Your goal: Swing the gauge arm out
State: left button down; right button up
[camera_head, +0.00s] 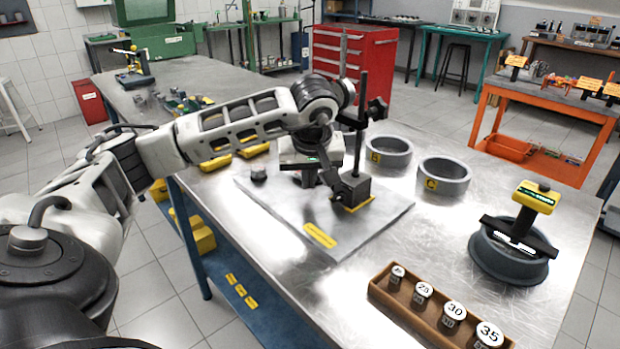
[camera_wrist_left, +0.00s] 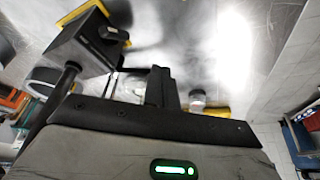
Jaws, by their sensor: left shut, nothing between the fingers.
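The gauge stand has a dark block base (camera_head: 358,188) with a yellow edge, standing on a grey surface plate (camera_head: 290,228). Its black upright post (camera_head: 361,112) carries a clamp with a knob (camera_head: 377,108) near mid-height. My left gripper (camera_head: 335,182) is shut and empty, low over the plate, just left of the block base. My arm covers part of the stand, so I cannot clearly make out the gauge arm. In the left wrist view, the shut fingers (camera_wrist_left: 160,86) are right of the block base (camera_wrist_left: 82,48) and post (camera_wrist_left: 64,82). My right gripper is out of view.
Two grey rings (camera_head: 444,178) stand behind the plate. A wooden rack (camera_head: 415,320) of numbered weights lies at the front. A grey ring (camera_head: 508,260) with a yellow-topped gauge (camera_head: 536,197) across it is at right. A small dark puck (camera_head: 259,174) sits on the plate.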

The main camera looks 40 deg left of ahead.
pick_arm(q)
jog(key=shift+w+a+m+t+h, duration=0.1)
jog(key=shift+a+m+t+h, duration=0.2)
jog(key=shift+a+m, duration=0.55)
jog(key=shift+w+a+m, duration=0.1)
jog(key=shift+a+m, duration=0.15)
jog(key=shift+m, duration=0.2)
jog(key=shift+w+a, duration=0.2)
jog(key=shift+a, duration=0.1)
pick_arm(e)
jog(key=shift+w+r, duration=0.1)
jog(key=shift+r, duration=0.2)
pick_arm(q)
jog(key=shift+s+d, duration=0.1)
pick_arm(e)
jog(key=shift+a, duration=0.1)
pick_arm(q)
jog(key=shift+s+d, duration=0.2)
jog(key=shift+s, duration=0.05)
jog(key=s+d, duration=0.1)
jog(key=s, duration=0.1)
jog(key=shift+s+d, duration=0.3)
jog(key=shift+d, duration=0.05)
jog(key=v, duration=1)
jog(key=shift+s+a, duration=0.2)
jog(key=shift+a, duration=0.1)
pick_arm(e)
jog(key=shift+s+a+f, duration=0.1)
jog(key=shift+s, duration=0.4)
